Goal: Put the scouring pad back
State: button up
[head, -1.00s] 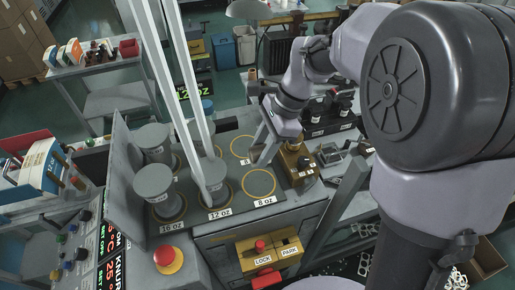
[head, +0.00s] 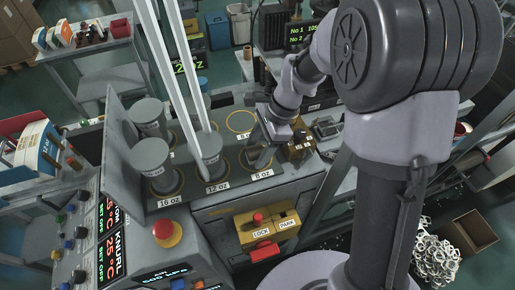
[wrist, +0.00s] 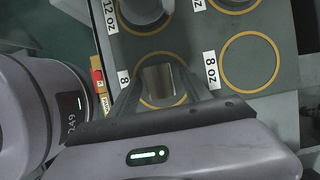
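A small grey-brown block, which I take for the scouring pad (wrist: 159,80), shows between my fingertips in the wrist view. My gripper (wrist: 160,88) has a finger on each side of it and looks shut on it. Behind it lies a yellow ring on the grey plate, at an 8 oz place. In the head view my gripper (head: 258,158) is low over the front 8 oz ring, left of a brown block (head: 301,146). The pad is too small to make out there. I cannot tell whether it touches the plate.
A red stop button (head: 167,233) and a yellow LOCK/PARK panel (head: 267,231) are in front. A second yellow ring (wrist: 250,60) is empty.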

jog(key=shift+r, duration=0.1)
jog(key=shift+r, duration=0.3)
jog(key=s+d+r+n+t+p, duration=0.1)
jog(key=d+r, duration=0.2)
jog(key=r, duration=0.4)
jog(key=d+r+n+p, duration=0.1)
jog(key=d+r, duration=0.1)
jog(key=r, duration=0.5)
jog(key=s+d+r+n+t+h, duration=0.1)
jog(key=s+r+n+t, duration=0.1)
jog(key=s, duration=0.6)
jog(key=s+d+r+n+t+h, duration=0.1)
jog(key=s+d+r+n+t, duration=0.1)
jog(key=s+n+t, duration=0.2)
jog(key=s+n, duration=0.2)
jog(key=s, duration=0.2)
jog(key=shift+s+r, duration=0.15)
jog(key=shift+s, duration=0.05)
